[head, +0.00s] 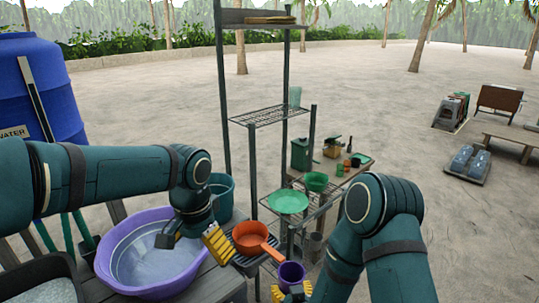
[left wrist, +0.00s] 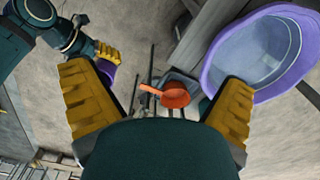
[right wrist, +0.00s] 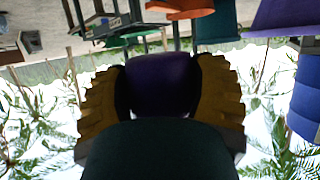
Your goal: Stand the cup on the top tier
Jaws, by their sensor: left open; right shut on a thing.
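A purple cup (head: 291,273) is held in my right gripper (head: 292,292), low at the front of the rack. In the right wrist view the cup (right wrist: 160,82) sits between the two yellow fingers. The metal rack has a high board (head: 240,17) and a wire tier (head: 268,116) below it. A pale green see-through cup (head: 295,97) stands at the back right of the wire tier. My left gripper (head: 195,240) is open and empty, by the right rim of the purple basin; its spread fingers show in the left wrist view (left wrist: 158,105).
The purple basin (head: 107,262) stands on the bench at left. A green plate (head: 288,201) and green bowl (head: 316,181) sit lower on the rack. The wire tier's front left looks clear.

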